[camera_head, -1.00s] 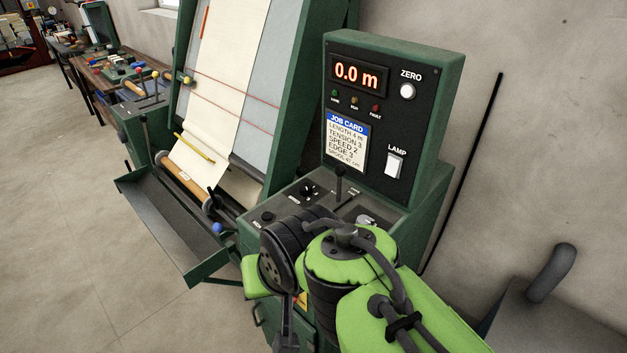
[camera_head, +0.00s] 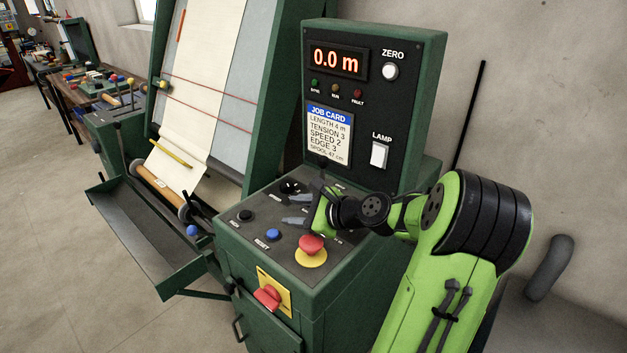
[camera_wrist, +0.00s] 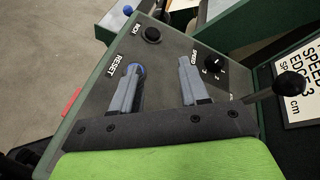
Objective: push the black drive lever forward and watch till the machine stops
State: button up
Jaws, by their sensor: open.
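The black drive lever, a rod with a ball knob (camera_wrist: 289,84), stands at the right of the wrist view. In the head view its top (camera_head: 323,166) shows just beyond my gripper (camera_head: 291,209), and its lower part is hidden. My gripper (camera_wrist: 158,70) is open over the control panel (camera_head: 262,217), with nothing between its two grey fingers. The lever is outside the fingers, to their right in the wrist view. The machine's display (camera_head: 337,61) reads 0.0 m. The cream cloth (camera_head: 205,90) lies on the sloped bed, with its lower end near the wooden roller (camera_head: 158,188).
A red stop button (camera_head: 311,244) on a yellow base and a blue RESET button (camera_head: 273,235) are close to my gripper. A red switch (camera_head: 267,297) is on the cabinet front. The upright box with the job card (camera_head: 328,135) rises behind the panel. A tray (camera_head: 150,235) juts out left.

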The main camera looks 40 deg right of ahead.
jog(key=s+d+m+t+h, duration=0.1)
jog(key=s+d+m, duration=0.1)
jog(key=d+m, duration=0.1)
jog(key=s+d+m+t+h+b, duration=0.1)
jog(key=s+d+m+t, duration=0.1)
jog(key=d, duration=0.3)
jog(key=s+d+m+t+h+b, duration=0.1)
jog(key=s+d+m+h, duration=0.1)
jog(key=s+d+m, duration=0.1)
jog(key=shift+d+r+m+t, duration=0.2)
jog(key=shift+d+m+t, duration=0.2)
jog(key=shift+d+m, duration=0.45)
jog(key=shift+s+d+r+h, duration=0.1)
jog(key=shift+d+r+h, duration=0.1)
jog(key=shift+d+h, duration=0.15)
jog(key=w, duration=0.5)
jog(key=w+d+b, duration=0.1)
jog(key=w, duration=0.4)
jog(key=w+b, duration=0.1)
jog(key=w, duration=0.4)
jog(key=shift+w+d, duration=0.35)
jog(key=shift+c, duration=0.3)
grip_shut()
